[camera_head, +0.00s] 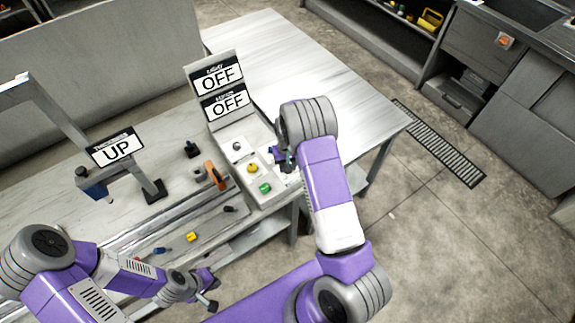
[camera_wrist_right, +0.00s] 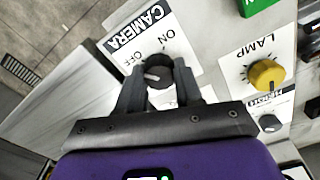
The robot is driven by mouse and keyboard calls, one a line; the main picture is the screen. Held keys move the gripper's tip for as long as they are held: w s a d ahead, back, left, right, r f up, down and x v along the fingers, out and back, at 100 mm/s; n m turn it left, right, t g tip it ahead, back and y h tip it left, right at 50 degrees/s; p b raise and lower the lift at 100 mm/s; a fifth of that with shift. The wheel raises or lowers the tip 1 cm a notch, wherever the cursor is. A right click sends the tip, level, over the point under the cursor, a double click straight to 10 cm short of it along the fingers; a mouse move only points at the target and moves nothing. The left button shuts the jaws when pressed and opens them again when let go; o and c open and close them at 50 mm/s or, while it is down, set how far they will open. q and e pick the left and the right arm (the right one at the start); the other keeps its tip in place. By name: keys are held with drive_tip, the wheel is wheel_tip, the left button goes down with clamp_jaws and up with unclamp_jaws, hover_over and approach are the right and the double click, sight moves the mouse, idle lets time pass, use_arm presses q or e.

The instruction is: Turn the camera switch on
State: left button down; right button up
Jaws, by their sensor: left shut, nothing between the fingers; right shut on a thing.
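The camera switch (camera_wrist_right: 160,73) is a dark round knob on a white plate marked CAMERA, ON and OFF. In the right wrist view, the fingers of my right gripper (camera_wrist_right: 159,84) are on either side of it, shut on it. A light line on the knob points toward the OFF side. In the head view my right gripper (camera_head: 285,158) is at the right edge of the control panel (camera_head: 226,137), and my arm hides the switch. Two display signs (camera_head: 223,90) above the panel both read OFF. My left gripper (camera_head: 211,292) is shut and empty, low in front of the table.
A yellow lamp knob (camera_wrist_right: 267,74), a grey knob (camera_wrist_right: 270,123) and a green button (camera_head: 265,188) are close by on the panel. The tabletop (camera_head: 285,55) behind the panel is clear.

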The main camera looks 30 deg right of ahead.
drive_tip(key=m, duration=1.2)
drive_tip(key=shift+m+p, duration=0.55)
drive_tip(key=shift+m, duration=1.65)
drive_tip(key=o, duration=1)
drive_tip(key=shift+o, duration=0.2)
